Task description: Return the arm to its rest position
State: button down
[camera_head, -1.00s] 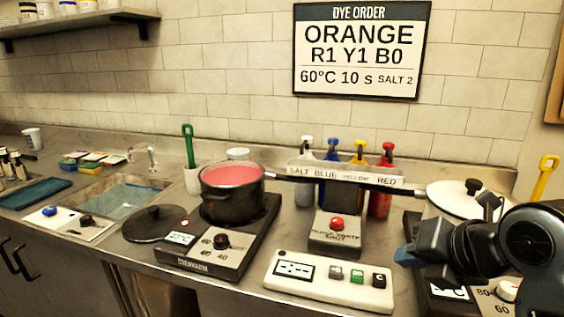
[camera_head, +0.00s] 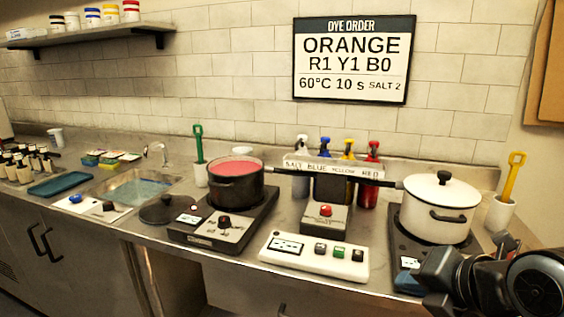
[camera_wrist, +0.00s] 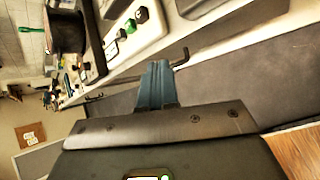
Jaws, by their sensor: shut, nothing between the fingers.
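My gripper shows in the wrist view (camera_wrist: 158,82) with its blue fingers together and nothing between them. It points past the counter's front edge, over the cabinet fronts. In the head view my dark arm (camera_head: 490,280) is at the lower right, in front of the white pot (camera_head: 436,212).
A dark pot (camera_head: 236,190) with red liquid stands on the left hot plate. A white button panel (camera_head: 312,262) lies along the counter's front edge. Several spray bottles (camera_head: 370,170) stand at the back. A yellow-handled tool (camera_head: 514,175) stands in a cup at right.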

jog(key=s+a+f+m+t+h, duration=0.1)
jog(key=s+a+f+m+t, duration=0.1)
jog(key=s+f+m, duration=0.55)
jog(key=s+a+f+m+t+h, duration=0.15)
jog(key=s+f+m, duration=0.35)
jog(key=s+m, duration=0.5)
jog(key=s+d+r+m+t, duration=0.1)
jog(key=s+m, duration=0.4)
jog(key=s, duration=0.5)
jog(key=s+d+r+m+t, duration=0.1)
jog(key=s+d+r+m, duration=0.2)
jog(key=s+m, duration=0.3)
jog(key=s+r, duration=0.1)
jog(key=s, duration=0.4)
jog(key=shift+s+d+r+h, duration=0.2)
jog(key=shift+r+h, duration=0.05)
jog(key=shift+h, duration=0.1)
